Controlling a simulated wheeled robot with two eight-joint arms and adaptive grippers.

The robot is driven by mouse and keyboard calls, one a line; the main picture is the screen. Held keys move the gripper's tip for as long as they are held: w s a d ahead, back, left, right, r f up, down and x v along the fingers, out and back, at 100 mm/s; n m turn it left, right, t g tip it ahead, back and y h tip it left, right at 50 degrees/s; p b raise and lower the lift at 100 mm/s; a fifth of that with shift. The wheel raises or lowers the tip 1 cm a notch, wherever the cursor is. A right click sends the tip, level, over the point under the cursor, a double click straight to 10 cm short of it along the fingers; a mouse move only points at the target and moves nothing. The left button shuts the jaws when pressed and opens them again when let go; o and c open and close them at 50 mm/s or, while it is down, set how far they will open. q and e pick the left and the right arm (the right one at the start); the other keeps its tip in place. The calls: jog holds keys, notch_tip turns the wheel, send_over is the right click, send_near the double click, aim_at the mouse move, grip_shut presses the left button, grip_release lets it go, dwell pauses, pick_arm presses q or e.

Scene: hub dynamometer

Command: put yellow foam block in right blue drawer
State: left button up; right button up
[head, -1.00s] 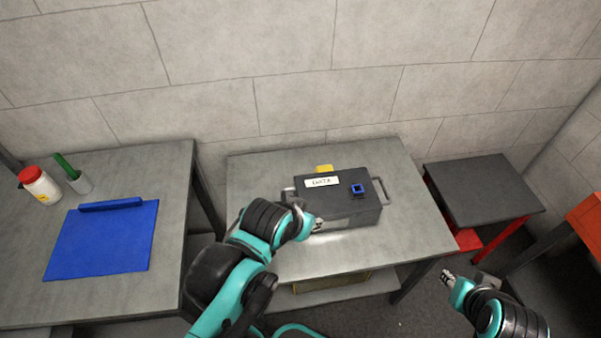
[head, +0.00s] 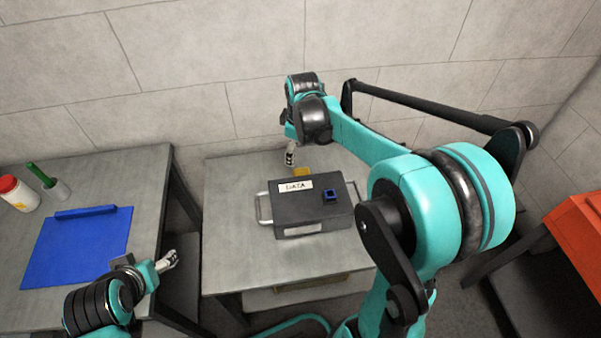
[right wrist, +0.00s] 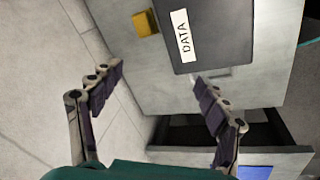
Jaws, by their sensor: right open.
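The yellow foam block (head: 302,171) lies on the middle grey table, behind the dark DATA case and partly hidden by it. It also shows in the right wrist view (right wrist: 146,22), near the table edge by the wall. My right gripper (head: 290,156) is just left of the block and apart from it; its fingers (right wrist: 158,77) are spread and empty. My left gripper (head: 170,260) is at the gap between the left and middle tables, away from the block; its jaw opening is unclear. No blue drawer can be made out.
The dark case (head: 312,212) with side handles and a blue square piece (head: 330,195) stands on the middle table (head: 228,190). The left table holds a blue mat (head: 75,250), a white jar (head: 18,194) and a green-handled item (head: 40,175). An orange-red unit (head: 575,235) is at right.

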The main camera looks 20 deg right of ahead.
jog(key=w+d+f+n+g, duration=0.1)
jog(key=w+d+f+n, duration=0.2)
jog(key=w+f, duration=0.25)
jog(key=n+g+p, duration=0.2)
jog(key=n, duration=0.1)
send_over(302, 172)
notch_tip(302, 172, down, 7)
jog(key=f+b, duration=0.1)
jog(key=f, duration=0.1)
jog(key=f+b, duration=0.1)
jog(key=f, duration=0.2)
jog(key=d+f, duration=0.1)
jog(key=f, duration=0.1)
jog(key=shift+w+f+b, duration=0.15)
jog(key=shift+w+b, duration=0.2)
jog(key=shift+b, duration=0.05)
jog(key=f, duration=0.1)
jog(key=f+b, duration=0.1)
jog(key=f, duration=0.1)
jog(key=a+f+b, duration=0.1)
jog(key=shift+s+f, duration=0.3)
jog(key=shift+f, duration=0.05)
jog(key=shift+f+b, duration=0.35)
jog(key=shift+r, duration=0.1)
jog(key=shift+c, duration=1.3)
jog(key=c, duration=1)
